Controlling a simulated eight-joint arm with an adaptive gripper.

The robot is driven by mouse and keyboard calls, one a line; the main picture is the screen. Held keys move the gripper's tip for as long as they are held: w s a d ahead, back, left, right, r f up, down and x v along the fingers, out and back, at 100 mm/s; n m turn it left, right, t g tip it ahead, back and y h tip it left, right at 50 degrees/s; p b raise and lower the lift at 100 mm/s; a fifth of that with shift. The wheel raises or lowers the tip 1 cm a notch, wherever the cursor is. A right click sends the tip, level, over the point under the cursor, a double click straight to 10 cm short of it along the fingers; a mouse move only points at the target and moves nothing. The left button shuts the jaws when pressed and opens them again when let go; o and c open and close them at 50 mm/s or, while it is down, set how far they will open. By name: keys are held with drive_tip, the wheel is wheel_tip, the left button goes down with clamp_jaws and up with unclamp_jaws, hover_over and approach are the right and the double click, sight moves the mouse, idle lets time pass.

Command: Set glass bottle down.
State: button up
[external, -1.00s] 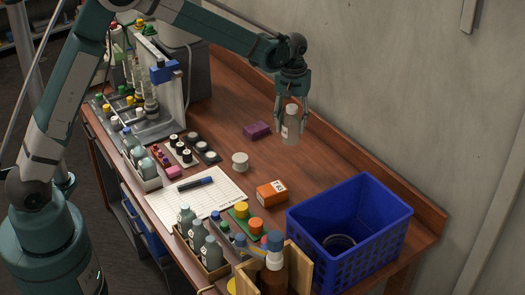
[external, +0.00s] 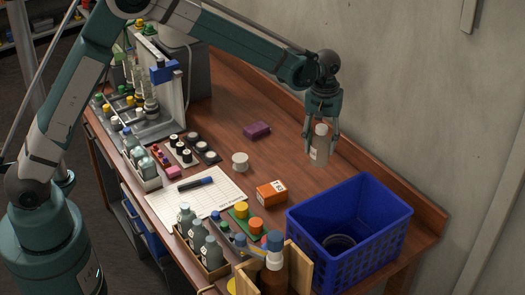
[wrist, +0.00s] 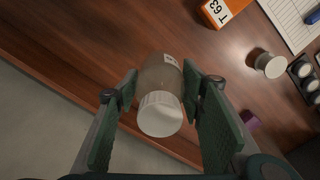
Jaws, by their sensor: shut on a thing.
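The glass bottle (external: 319,150) is a clear greyish bottle with a white cap and a white label. It is upright between the fingers of my gripper (external: 321,136) near the wall side of the wooden table. In the wrist view the bottle (wrist: 160,85) sits between the two green finger pads of my gripper (wrist: 160,95), cap toward the camera. My gripper is shut on it. Whether its base touches the table cannot be told.
A blue crate (external: 370,205) stands at the front right, with a dark round thing inside. An orange box (external: 271,193), a white jar (external: 240,161) and a purple block (external: 256,130) lie to the left. The tabletop (external: 290,165) between is bare.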

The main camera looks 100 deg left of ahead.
drive_tip(key=w+d, duration=0.6)
drive_tip(key=d, duration=0.1)
wheel_tip(320, 180, down, 6)
drive_tip(key=shift+p, duration=0.3)
idle(0.4)
drive_tip(key=shift+f, duration=0.2)
drive_tip(key=shift+f, duration=1.75)
drive_tip(key=shift+f, duration=0.15)
drive_tip(key=o, duration=1)
